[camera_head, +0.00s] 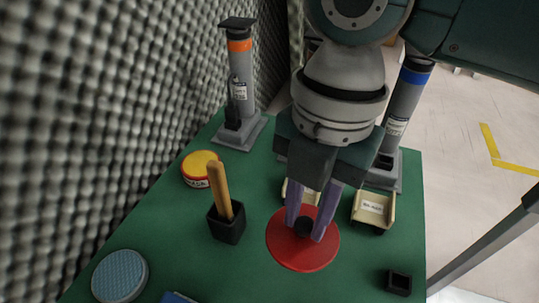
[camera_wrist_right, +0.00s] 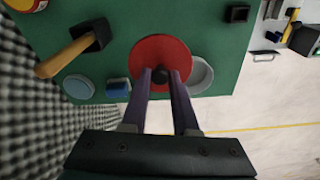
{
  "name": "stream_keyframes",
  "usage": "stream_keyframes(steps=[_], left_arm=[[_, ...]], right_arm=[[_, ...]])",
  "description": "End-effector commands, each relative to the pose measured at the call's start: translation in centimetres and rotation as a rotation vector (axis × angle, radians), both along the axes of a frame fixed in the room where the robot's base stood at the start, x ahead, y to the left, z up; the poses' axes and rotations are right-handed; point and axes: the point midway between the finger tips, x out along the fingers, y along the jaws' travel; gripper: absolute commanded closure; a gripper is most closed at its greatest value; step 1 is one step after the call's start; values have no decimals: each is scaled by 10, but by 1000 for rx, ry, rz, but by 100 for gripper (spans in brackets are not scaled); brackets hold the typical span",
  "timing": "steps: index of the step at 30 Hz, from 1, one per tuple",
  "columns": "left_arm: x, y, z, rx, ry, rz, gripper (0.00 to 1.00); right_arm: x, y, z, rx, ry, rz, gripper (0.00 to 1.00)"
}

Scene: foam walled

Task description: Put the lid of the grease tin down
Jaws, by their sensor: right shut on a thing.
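The lid (camera_head: 290,250) is a red disc with a black knob (camera_head: 303,226). My right gripper (camera_head: 305,225) is shut on that knob, with its two purple-grey fingers on either side. The lid also shows in the right wrist view (camera_wrist_right: 150,55), where it partly covers a pale grey round dish (camera_wrist_right: 203,77), which may be the open tin. I cannot tell whether the lid touches anything below it. A yellow tin with a red band (camera_head: 200,168) stands at the left; its label is too small to read surely. My left gripper is not in view.
The green table (camera_head: 170,225) holds a black holder with a wooden handle (camera_head: 226,222), a light blue disc (camera_head: 120,275), cream bins (camera_head: 372,210) and a small black box (camera_head: 398,282). Tall grey dispensers (camera_head: 240,80) stand behind. A grey foam wall (camera_head: 90,130) borders the left.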

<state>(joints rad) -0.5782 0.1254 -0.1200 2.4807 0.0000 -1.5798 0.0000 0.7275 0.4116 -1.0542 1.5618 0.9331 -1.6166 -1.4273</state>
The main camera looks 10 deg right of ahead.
Motion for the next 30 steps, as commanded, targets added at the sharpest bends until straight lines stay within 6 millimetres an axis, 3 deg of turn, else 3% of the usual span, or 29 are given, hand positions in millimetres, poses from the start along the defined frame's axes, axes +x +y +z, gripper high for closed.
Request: stream_keyframes(steps=[1, 7, 15, 22, 30], left_arm=[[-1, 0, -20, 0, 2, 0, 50], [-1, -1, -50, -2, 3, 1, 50], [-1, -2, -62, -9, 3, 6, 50], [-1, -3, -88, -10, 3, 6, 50], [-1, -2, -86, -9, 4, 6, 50]], right_arm=[[-1, 0, -26, -1, 4, -2, 100], [0, 0, -74, 0, 2, -2, 100], [0, 0, -95, -1, -1, -1, 100], [0, 0, -132, 0, 0, -2, 100], [0, 0, -130, 0, -1, -1, 100]])
